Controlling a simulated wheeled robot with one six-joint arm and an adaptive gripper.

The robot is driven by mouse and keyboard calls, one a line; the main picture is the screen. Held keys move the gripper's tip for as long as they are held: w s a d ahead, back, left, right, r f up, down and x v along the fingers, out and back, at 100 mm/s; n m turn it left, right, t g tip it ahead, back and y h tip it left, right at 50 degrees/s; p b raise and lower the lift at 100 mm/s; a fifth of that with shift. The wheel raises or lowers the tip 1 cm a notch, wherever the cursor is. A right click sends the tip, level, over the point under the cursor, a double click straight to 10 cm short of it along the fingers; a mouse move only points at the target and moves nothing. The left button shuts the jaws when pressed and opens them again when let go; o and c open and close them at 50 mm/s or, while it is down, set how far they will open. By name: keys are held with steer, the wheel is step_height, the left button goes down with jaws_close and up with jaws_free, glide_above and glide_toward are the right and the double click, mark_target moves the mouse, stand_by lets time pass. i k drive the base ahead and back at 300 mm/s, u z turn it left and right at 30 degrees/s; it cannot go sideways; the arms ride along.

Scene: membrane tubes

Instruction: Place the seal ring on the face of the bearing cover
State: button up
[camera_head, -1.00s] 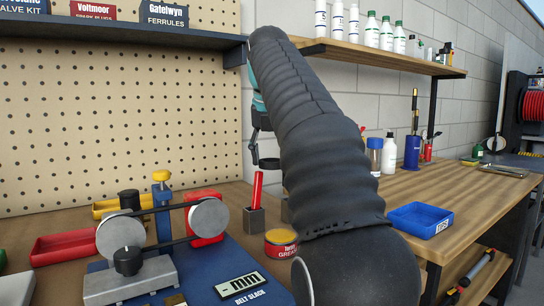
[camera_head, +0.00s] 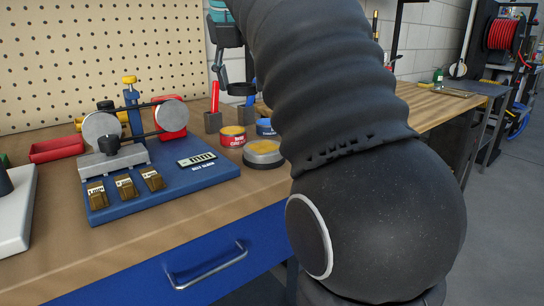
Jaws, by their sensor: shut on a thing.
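My gripper (camera_head: 236,78) hangs in front of the pegboard, partly hidden by my arm. It is shut on a dark ring, the seal ring (camera_head: 242,89), which is held roughly flat at the fingertips, above the bench. Below it on the bench sits a low round grey piece with a yellowish top (camera_head: 263,153), which looks like the bearing cover, though I cannot be certain. The ring is apart from it, higher up and farther back in the picture.
A red grease tin (camera_head: 233,136) and a blue tin (camera_head: 266,128) stand close behind the round piece. A dark holder (camera_head: 213,122) with a red stick is left of them. A blue belt-slack board (camera_head: 190,180) with pulleys fills the bench's left part.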

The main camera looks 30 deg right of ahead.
mark_target(264, 147)
steer(key=u, duration=2.1)
steer(key=k, duration=0.8)
steer(key=z, duration=1.75)
